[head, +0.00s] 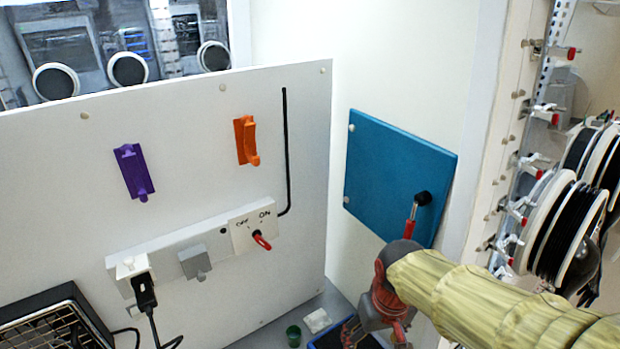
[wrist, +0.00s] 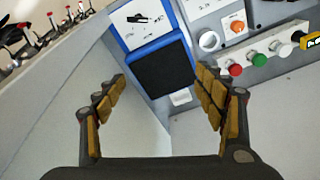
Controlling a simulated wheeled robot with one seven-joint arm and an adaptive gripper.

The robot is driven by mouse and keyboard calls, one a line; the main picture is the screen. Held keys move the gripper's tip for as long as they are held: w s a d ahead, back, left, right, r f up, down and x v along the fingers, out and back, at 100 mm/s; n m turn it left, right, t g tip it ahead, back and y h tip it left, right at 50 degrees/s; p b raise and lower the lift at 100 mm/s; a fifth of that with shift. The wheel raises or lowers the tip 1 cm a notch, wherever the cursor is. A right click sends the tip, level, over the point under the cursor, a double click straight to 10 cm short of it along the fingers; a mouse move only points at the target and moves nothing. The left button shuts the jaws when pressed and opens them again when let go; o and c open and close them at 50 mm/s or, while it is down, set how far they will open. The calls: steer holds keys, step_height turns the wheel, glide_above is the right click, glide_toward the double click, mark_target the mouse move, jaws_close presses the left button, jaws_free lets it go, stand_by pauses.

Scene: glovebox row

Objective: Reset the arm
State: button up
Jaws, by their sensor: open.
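My arm in its yellowish sleeve reaches in from the lower right of the head view. My red and grey gripper (head: 376,322) hangs low, pointing down, above the front of a blue-edged tray. In the wrist view my gripper (wrist: 160,80) is open, its two tan-padded fingers wide apart with nothing held between them. Beyond the fingers lies a blue-framed black pad (wrist: 152,68), which does not appear to be touched. The fingertips are partly cut off in the head view.
A white panel (head: 60,170) carries a purple handle (head: 134,172), an orange handle (head: 246,140) and a red OFF/ON switch (head: 261,241). A black-knobbed red lever (head: 411,218) stands before a blue board (head: 385,165), close to my arm. Cable reels (head: 567,230) are at right.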

steer(key=s+d+r+m+t+b, duration=0.2)
steer(key=s+d+r+t+b, duration=0.2)
steer(key=s, duration=0.3)
steer(key=shift+s+d+r+b, duration=0.45)
steer(key=shift+d+b, duration=0.25)
steer(key=shift+d, duration=0.2)
